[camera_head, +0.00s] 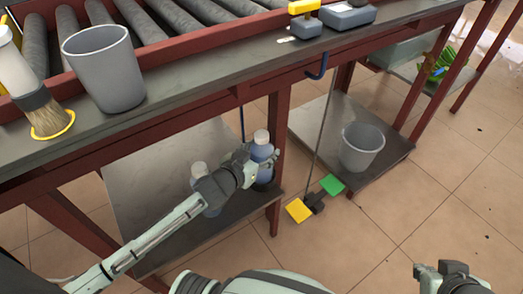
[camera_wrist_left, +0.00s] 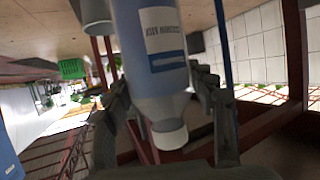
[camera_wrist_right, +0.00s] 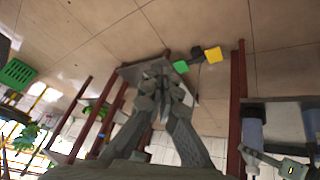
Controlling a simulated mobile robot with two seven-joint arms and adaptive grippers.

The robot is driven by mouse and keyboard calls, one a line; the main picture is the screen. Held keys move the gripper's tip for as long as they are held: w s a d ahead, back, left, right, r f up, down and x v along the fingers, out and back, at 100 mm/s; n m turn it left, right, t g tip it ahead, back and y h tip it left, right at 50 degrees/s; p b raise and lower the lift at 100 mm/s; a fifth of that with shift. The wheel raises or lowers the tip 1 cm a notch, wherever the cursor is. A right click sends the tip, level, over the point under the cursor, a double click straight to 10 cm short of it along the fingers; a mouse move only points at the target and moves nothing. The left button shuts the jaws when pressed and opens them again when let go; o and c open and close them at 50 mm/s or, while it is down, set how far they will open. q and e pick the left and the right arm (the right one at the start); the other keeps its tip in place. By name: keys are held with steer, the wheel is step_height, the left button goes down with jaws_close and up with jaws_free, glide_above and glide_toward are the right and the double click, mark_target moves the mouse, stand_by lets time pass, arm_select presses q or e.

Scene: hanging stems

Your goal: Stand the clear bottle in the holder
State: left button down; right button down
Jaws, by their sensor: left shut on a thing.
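My left gripper (camera_head: 252,165) is shut on a clear bottle (camera_head: 262,148) with bluish contents and a white cap, beside the red table leg. In the left wrist view, the bottle (camera_wrist_left: 152,60) with its printed label sits between the fingers of the left gripper (camera_wrist_left: 165,95). The bottle looks roughly upright. Its base is partly hidden, so I cannot tell whether it touches the shelf. A second white-capped bottle (camera_head: 199,172) stands to the left, partly behind my left arm. My right gripper (camera_wrist_right: 163,78) is shut and empty, far from the bottles. I cannot identify the holder with certainty.
A lower shelf (camera_head: 150,165) lies under the bench. A thin stem with yellow (camera_head: 299,210) and green (camera_head: 332,186) pads hangs right of the leg. A grey bucket (camera_head: 362,150) stands on the right shelf. A grey cup (camera_head: 105,75) and brush (camera_head: 47,118) stand on the benchtop.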

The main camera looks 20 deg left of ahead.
arm_select(q)
steer(key=shift+w+r, duration=0.1)
arm_select(e)
steer(key=shift+w, duration=0.1)
arm_select(q)
steer(key=c, duration=0.5)
jaws_free()
steer(key=shift+c, duration=0.2)
arm_select(e)
steer(key=shift+a, duration=0.1)
arm_select(q)
steer(key=p+v, duration=0.1)
steer(key=v, duration=0.5)
glide_toward(256, 155)
steer(key=shift+w+d+f, duration=0.15)
steer(key=shift+w+f, duration=0.15)
steer(key=shift+w, duration=0.2)
arm_select(e)
steer(key=s+d+f+g+h, duration=0.1)
steer(key=s+d+f+g, duration=0.1)
steer(key=s+d, duration=0.1)
steer(key=shift+s+d+m+g, duration=0.3)
steer(key=shift+s+d+g, duration=0.1)
steer(key=shift+s, duration=0.5)
